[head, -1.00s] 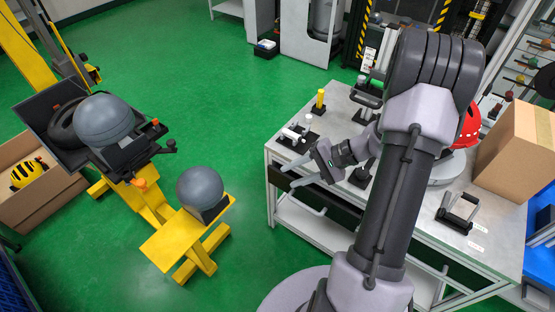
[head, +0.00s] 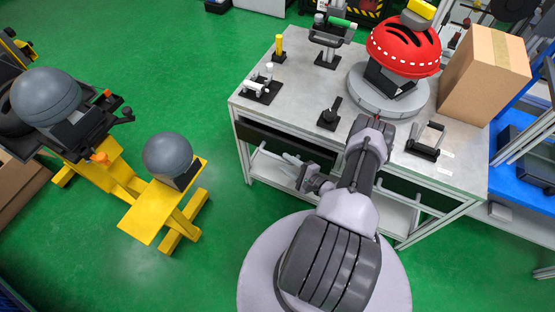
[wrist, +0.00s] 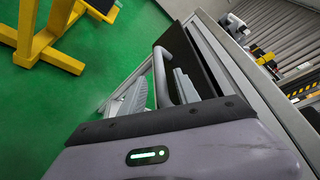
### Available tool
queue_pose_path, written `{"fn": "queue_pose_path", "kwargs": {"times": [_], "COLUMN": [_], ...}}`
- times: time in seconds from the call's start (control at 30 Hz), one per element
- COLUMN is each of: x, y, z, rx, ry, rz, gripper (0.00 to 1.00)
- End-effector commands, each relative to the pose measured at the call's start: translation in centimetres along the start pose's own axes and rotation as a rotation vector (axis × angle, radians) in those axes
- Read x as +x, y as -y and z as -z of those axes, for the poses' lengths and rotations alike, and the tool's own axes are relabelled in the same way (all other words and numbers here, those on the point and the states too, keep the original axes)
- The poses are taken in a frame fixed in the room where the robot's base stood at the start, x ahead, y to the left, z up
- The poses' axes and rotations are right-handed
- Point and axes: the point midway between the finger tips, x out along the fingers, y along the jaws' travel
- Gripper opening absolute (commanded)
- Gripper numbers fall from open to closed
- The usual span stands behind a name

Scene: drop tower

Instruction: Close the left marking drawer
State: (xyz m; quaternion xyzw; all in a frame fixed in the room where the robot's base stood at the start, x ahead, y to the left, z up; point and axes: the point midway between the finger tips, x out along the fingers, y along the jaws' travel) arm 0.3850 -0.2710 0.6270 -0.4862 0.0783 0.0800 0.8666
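The left marking drawer (head: 285,141) has a dark front under the left part of the workbench top. In the wrist view its dark panel (wrist: 196,58) sits close beneath the tabletop edge, with a grey bar handle (wrist: 162,76) in front. I cannot tell how far it stands out. My gripper (head: 292,160) is low in front of this drawer. In the wrist view my gripper (wrist: 157,92) has its two ridged fingers apart, with the handle appearing between them. Whether they touch it is unclear. My arm hides part of the bench front to the right.
The workbench (head: 300,92) carries a red helmet (head: 404,45) on a round base, a cardboard box (head: 484,72) and several small fixtures. A yellow stand (head: 168,205) with a grey ball (head: 167,156) stands to the left. Green floor between them is clear.

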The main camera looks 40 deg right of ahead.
Motion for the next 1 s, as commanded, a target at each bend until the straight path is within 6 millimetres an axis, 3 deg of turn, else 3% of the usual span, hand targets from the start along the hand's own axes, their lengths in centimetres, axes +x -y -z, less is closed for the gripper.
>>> {"fn": "queue_pose_path", "kwargs": {"times": [0.1,0.23,0.63,0.83,1.0], "x": [2.6,4.4,5.4,5.3,5.3], "y": [-0.3,-0.2,0.0,0.0,0.0], "z": [0.0,0.1,-0.1,0.0,0.0], "rx": [-0.002,-0.001,0.002,0.002,0.002], "ry": [0.004,0.002,0.001,0.001,0.001], "rz": [-0.002,-0.002,-0.001,-0.001,-0.001], "gripper": [0.38,0.38,0.38,0.01,0.00]}}
